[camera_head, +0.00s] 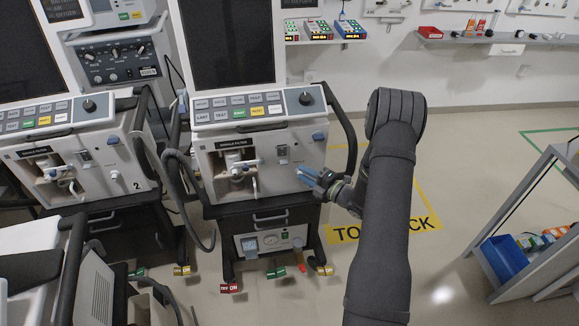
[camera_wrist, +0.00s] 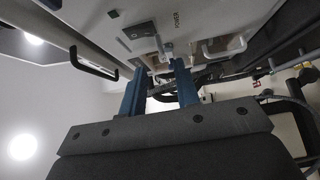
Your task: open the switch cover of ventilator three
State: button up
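The middle ventilator (camera_head: 270,135) stands right of a ventilator marked 2 (camera_head: 100,165); I can read no number on the middle one. A small grey switch unit (camera_head: 282,152) sits on the right of its front panel. In the wrist view a grey switch unit (camera_wrist: 138,31) shows beside the word POWER, beyond the fingertips. I cannot tell whether its cover is open or shut. My gripper (camera_head: 308,175) is at the panel's lower right, below and right of the switch. In the wrist view my gripper (camera_wrist: 159,68) has its blue fingers apart with nothing held between them.
A blue knob (camera_head: 318,136) is right of the switch. A black side handle (camera_head: 343,125) rises along the ventilator's right edge. A grey hose (camera_head: 185,195) hangs at its left. A grey rack with a blue bin (camera_head: 503,258) stands far right. Floor between is clear.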

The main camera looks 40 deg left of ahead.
aim_at(286, 164)
jog(key=a, duration=0.6)
jog(key=shift+a, duration=0.35)
grip_shut()
